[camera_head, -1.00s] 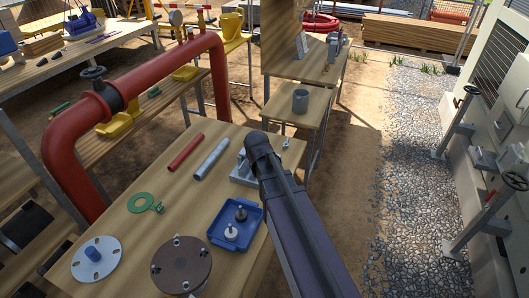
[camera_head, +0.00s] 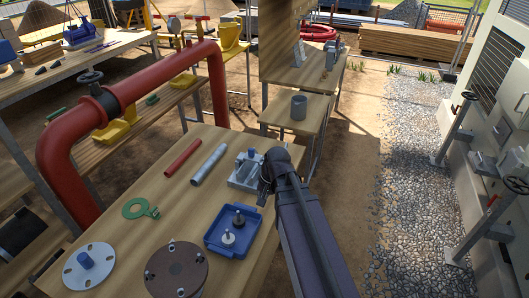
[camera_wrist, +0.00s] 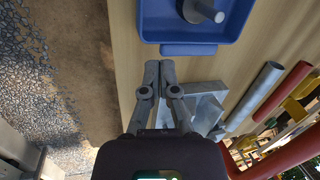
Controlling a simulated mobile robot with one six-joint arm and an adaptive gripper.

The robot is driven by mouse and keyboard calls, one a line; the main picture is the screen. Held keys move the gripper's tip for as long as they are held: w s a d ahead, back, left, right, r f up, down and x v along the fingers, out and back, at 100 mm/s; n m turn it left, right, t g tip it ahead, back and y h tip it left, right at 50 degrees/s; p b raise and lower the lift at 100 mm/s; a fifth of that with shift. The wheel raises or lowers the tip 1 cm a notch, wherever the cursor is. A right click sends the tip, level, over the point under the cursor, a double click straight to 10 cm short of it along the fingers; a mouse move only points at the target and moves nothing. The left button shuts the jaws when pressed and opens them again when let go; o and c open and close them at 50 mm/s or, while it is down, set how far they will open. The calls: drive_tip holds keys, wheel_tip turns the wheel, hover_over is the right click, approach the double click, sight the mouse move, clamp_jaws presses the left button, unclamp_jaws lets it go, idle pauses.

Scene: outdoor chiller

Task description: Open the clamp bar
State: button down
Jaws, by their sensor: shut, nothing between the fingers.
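A grey metal clamp fixture (camera_head: 243,178) with a blue part on top stands on the wooden table, near its right edge. In the wrist view the fixture (camera_wrist: 207,108) shows in part just right of my fingers, partly hidden behind them. I cannot make out clearly which piece is the clamp bar or how it is set. My gripper (camera_head: 264,192) is at the right side of the fixture, close to it, and my arm hides part of that side. In the wrist view my gripper (camera_wrist: 160,66) has its fingertips together with nothing between them. Contact with the fixture cannot be told.
A blue tray (camera_head: 211,247) with two pegged parts lies in front of the fixture. A grey tube (camera_head: 208,163) and a red tube (camera_head: 183,157) lie left of it. A red pipe (camera_head: 150,75) rises behind.

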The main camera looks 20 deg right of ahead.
drive_tip(key=w+d+r+m+t+y+b, duration=0.25)
drive_tip(key=w+d+m+y, duration=0.2)
drive_tip(key=w+m, duration=0.45)
drive_tip(key=m+t+y, duration=0.3)
drive_tip(key=m+t, duration=0.2)
drive_tip(key=m, duration=0.6)
approach(255, 155)
drive_tip(key=s+d+r, duration=0.1)
drive_tip(key=d+r, duration=0.2)
drive_tip(key=shift+s+d+r+b, duration=0.2)
drive_tip(key=shift+s+b, duration=0.1)
drive_tip(key=shift+b, duration=0.1)
drive_tip(key=shift+b+x, duration=2.05)
drive_tip(key=shift+x, duration=3)
drive_tip(key=shift+s, duration=0.15)
